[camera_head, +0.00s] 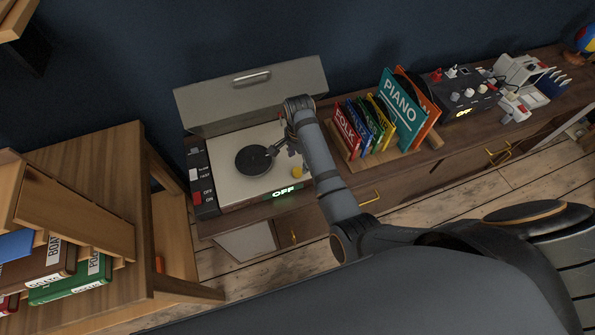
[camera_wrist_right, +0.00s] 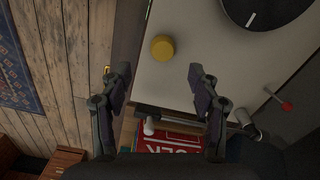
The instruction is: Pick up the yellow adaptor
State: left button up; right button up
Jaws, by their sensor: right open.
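The yellow adaptor (camera_head: 297,172) is a small round knob-like piece on the pale top of the record player (camera_head: 230,187), right of the black turntable disc (camera_head: 253,160). In the right wrist view the adaptor (camera_wrist_right: 162,47) shows whole, just beyond the fingertips and centred between them. My right gripper (camera_head: 281,149) is over the record player, beside the adaptor. In the wrist view the right gripper (camera_wrist_right: 160,78) is open, with its two fingers well apart and nothing between them. My left gripper is not in view.
The raised grey lid (camera_head: 250,95) stands behind the record player. A tone arm with a red tip (camera_wrist_right: 287,106) shows in the wrist view. A rack of upright records (camera_head: 400,110) stands close on the right, with a control box (camera_head: 470,97) beyond. A wooden bookshelf (camera_head: 90,180) is at left.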

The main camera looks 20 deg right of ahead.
aim_at(297, 171)
jog(key=f, duration=0.6)
jog(key=shift+w+a+f+p, duration=0.15)
jog(key=shift+a+f+p, duration=0.1)
jog(key=shift+p, duration=0.15)
jog(key=c, duration=0.9)
